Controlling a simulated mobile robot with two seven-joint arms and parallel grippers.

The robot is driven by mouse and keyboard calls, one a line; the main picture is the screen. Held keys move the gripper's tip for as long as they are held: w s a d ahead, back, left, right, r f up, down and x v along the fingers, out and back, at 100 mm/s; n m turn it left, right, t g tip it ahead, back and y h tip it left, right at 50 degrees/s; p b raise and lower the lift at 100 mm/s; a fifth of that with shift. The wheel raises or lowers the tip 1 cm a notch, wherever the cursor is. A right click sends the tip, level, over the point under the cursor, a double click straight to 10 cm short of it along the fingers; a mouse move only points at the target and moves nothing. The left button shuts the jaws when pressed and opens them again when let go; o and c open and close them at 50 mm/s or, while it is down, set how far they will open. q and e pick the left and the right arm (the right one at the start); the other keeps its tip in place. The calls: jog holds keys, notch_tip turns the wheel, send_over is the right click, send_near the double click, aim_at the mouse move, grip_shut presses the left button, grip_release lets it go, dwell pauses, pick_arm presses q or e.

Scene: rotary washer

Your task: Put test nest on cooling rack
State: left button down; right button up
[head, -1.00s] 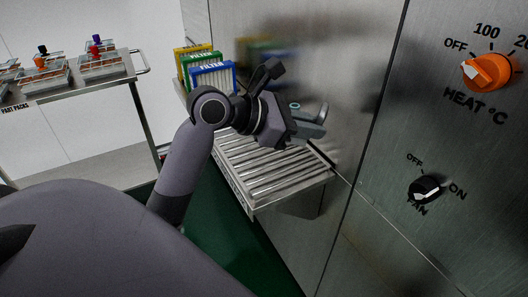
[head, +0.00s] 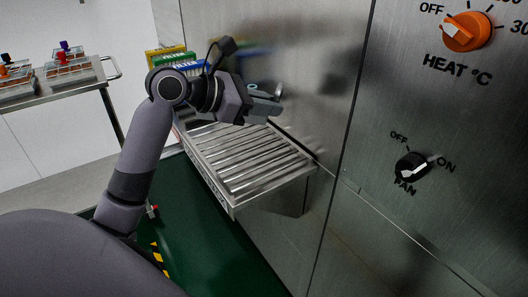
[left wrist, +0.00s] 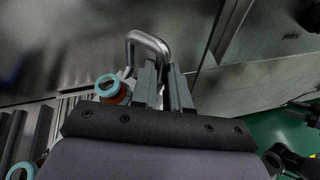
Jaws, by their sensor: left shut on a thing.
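The cooling rack (head: 262,178) is a metal shelf of parallel bars on the steel wall in the head view. My left gripper (head: 266,106) is above its far part, beside the wall. In the left wrist view my left gripper (left wrist: 165,88) has its two grey fingers close together, shut at a bent metal handle (left wrist: 150,42). The handle seems to belong to the test nest, which also shows teal rings (left wrist: 108,82). A teal ring and the handle show small beyond the fingers in the head view. Most of the nest is hidden by the gripper. I cannot tell if it touches the rack.
Filter boxes (head: 165,57) stand beyond the rack's far end. A heat knob (head: 466,32) and a fan knob (head: 411,166) are on the steel panel at the right. A cart (head: 60,84) with part packs stands at the left. The near part of the rack is clear.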

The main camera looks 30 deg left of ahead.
pick_arm(q)
notch_tip(320, 180, down, 6)
jog(key=shift+r+b, duration=0.1)
jog(key=shift+b, duration=0.35)
jog(key=shift+f, duration=0.4)
notch_tip(320, 180, down, 4)
jog(key=shift+f+b, duration=0.1)
jog(key=shift+b, duration=0.5)
jog(key=c, duration=1.1)
grip_release()
